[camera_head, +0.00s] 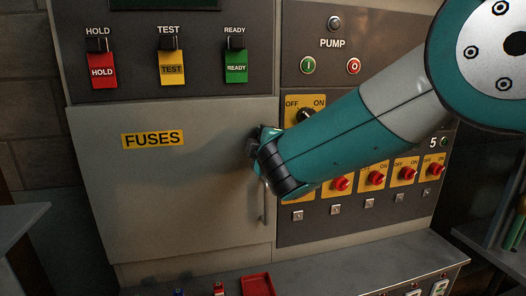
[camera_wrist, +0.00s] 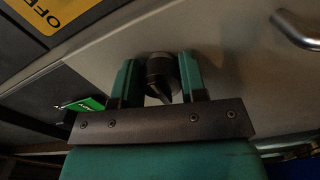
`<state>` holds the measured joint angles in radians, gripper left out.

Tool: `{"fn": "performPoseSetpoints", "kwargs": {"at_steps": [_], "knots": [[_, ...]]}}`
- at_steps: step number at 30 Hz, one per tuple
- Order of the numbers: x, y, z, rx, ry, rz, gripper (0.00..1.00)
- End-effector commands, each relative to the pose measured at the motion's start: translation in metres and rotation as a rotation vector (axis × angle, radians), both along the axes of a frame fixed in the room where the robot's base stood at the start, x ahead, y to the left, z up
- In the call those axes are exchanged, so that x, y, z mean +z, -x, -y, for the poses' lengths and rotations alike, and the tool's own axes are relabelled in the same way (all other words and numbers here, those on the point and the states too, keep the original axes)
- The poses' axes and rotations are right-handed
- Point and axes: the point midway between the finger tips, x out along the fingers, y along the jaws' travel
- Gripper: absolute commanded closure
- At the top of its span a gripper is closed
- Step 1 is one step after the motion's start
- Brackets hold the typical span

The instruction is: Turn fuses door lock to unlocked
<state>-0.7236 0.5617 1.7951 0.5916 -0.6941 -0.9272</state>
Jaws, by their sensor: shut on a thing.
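The fuses door (camera_head: 170,195) is a grey panel with a yellow FUSES label (camera_head: 153,139), and it looks closed. Its lock (camera_wrist: 162,75) is a dark round knob in the wrist view. My gripper (camera_wrist: 158,85) has its two green fingers on either side of the lock and is shut on it. In the head view my gripper (camera_head: 256,150) is at the door's right edge, and the arm hides most of the lock. The door's metal handle (camera_head: 262,205) is just below; it also shows at the upper right of the wrist view (camera_wrist: 298,30).
Right of the door is a panel with a yellow OFF/ON switch (camera_head: 304,110) and several red knobs (camera_head: 374,178). HOLD, TEST and READY switches (camera_head: 170,65) sit above the door. A ledge (camera_head: 330,270) below carries a red tray (camera_head: 257,285).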

Motion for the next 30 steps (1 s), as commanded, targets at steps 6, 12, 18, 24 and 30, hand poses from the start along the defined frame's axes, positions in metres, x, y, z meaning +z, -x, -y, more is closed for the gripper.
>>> {"fn": "performPoseSetpoints", "kwargs": {"at_steps": [6,12,18,24,30], "knots": [[-0.0006,-0.0006,0.0014,-0.004,-0.034,-0.011,0.85],[0.0000,-0.0006,0.0014,-0.004,-0.039,-0.012,0.85],[-0.0001,-0.0006,0.0014,-0.004,-0.038,-0.012,0.85],[-0.0001,-0.0003,0.0005,-0.002,-0.038,-0.012,0.35],[-0.0003,0.0005,-0.0002,-0.001,-0.037,-0.012,0.35]]}}
